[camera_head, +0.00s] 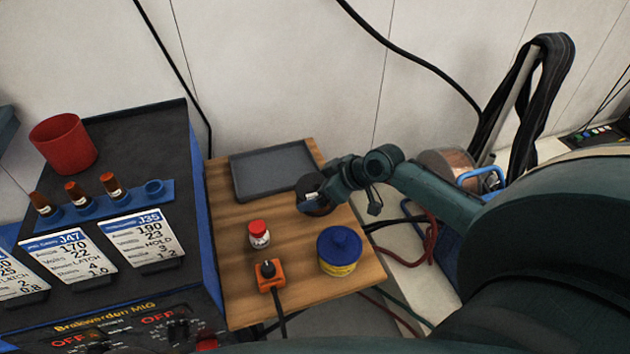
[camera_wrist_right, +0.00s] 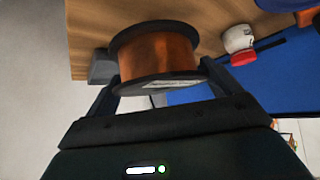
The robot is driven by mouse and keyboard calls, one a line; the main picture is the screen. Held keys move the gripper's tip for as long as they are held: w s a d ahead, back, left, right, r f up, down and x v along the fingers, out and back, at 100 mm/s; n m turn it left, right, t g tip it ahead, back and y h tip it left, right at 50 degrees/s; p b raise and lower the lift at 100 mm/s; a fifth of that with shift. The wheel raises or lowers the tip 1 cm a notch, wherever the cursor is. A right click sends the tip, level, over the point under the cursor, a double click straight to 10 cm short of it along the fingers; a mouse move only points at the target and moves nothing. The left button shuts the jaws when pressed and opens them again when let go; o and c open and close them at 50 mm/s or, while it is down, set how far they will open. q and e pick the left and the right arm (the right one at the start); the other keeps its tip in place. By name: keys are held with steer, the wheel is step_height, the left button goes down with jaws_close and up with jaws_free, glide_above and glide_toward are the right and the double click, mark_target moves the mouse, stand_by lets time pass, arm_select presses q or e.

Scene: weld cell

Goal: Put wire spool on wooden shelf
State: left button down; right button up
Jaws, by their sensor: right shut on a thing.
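The wire spool (camera_wrist_right: 155,55) has black flanges and copper-coloured wire. In the right wrist view it sits between the two fingers of my right gripper (camera_wrist_right: 160,88), which is shut on it. In the head view the spool (camera_head: 313,192) shows as a dark disc at the end of my right arm, partly hidden by the gripper (camera_head: 325,190). It is over the wooden shelf (camera_head: 225,215), near the front right corner of the grey tray. I cannot tell whether the spool touches the wood. My left gripper is not in view.
On the shelf are the grey tray (camera_head: 270,172), a white jar with a red lid (camera_head: 258,234), an orange switch box (camera_head: 269,275) and a blue-lidded yellow tub (camera_head: 340,250). A welder (camera_head: 130,240) stands left. Bare wood lies left of the spool.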

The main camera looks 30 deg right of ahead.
steer(key=shift+f, duration=1.85)
steer(key=shift+f, duration=0.1)
steer(key=o, duration=1.6)
steer(key=shift+f, duration=0.2)
steer(key=shift+c, duration=0.2)
steer(key=v, duration=1.2)
steer(key=shift+r, duration=0.15)
steer(key=shift+a, duration=0.1)
